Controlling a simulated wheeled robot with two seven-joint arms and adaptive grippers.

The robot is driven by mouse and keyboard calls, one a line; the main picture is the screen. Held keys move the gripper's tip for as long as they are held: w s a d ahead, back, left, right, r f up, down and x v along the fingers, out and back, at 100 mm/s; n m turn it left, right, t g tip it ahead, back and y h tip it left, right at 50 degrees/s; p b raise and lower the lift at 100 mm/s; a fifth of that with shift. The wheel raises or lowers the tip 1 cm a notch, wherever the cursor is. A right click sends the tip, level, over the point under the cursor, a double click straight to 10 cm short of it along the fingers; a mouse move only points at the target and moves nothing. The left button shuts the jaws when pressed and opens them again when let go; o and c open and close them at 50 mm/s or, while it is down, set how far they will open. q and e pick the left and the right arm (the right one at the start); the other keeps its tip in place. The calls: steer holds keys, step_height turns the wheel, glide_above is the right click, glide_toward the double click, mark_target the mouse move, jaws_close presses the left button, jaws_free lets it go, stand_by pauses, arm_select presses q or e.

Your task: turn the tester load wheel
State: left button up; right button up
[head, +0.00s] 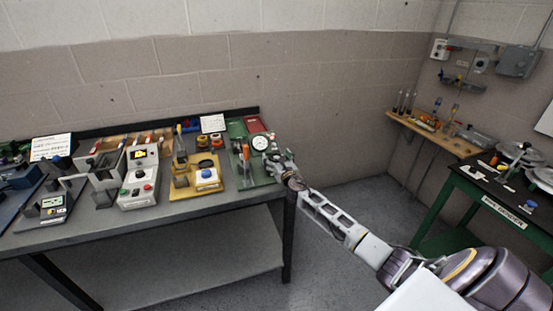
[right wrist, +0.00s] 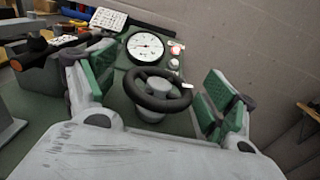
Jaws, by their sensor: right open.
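The tester's load wheel (right wrist: 157,90) is a black ring on a grey hub, in the middle of the right wrist view. A round white dial (right wrist: 145,46) stands just behind it, and the dial also shows in the head view (head: 260,142). Both sit on a green base (right wrist: 122,100). My right gripper (right wrist: 157,95) is open, with one green-padded finger on each side of the wheel and gaps visible between. In the head view my right gripper (head: 279,163) is at the bench's right end and hides the wheel. My left gripper is not in view.
The grey bench (head: 130,226) carries a yellow-based device (head: 196,181), a grey box with buttons (head: 139,178) and other instruments to the left. A black lever with an orange end (right wrist: 45,50) lies near the left finger. Open floor lies right of the bench, before a green table (head: 450,205).

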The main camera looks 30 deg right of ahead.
steer(key=shift+c, duration=0.4)
steer(key=c, duration=0.9)
steer(key=shift+h, duration=0.3)
steer(key=shift+c, duration=0.2)
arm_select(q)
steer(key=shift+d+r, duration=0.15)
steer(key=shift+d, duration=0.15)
arm_select(e)
steer(key=shift+m, duration=0.3)
arm_select(q)
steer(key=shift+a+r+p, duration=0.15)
steer(key=shift+p, duration=0.15)
arm_select(e)
steer(key=shift+m+g+h, duration=0.3)
steer(key=shift+m+h, duration=0.1)
steer(key=shift+h, duration=0.2)
steer(key=shift+m+g+h, duration=0.5)
steer(key=shift+m+h, duration=0.2)
steer(key=shift+h, duration=0.5)
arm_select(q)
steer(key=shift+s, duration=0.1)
arm_select(e)
steer(key=shift+m+g+h, duration=1.2)
steer(key=shift+m+h, duration=0.2)
steer(key=shift+h, duration=0.4)
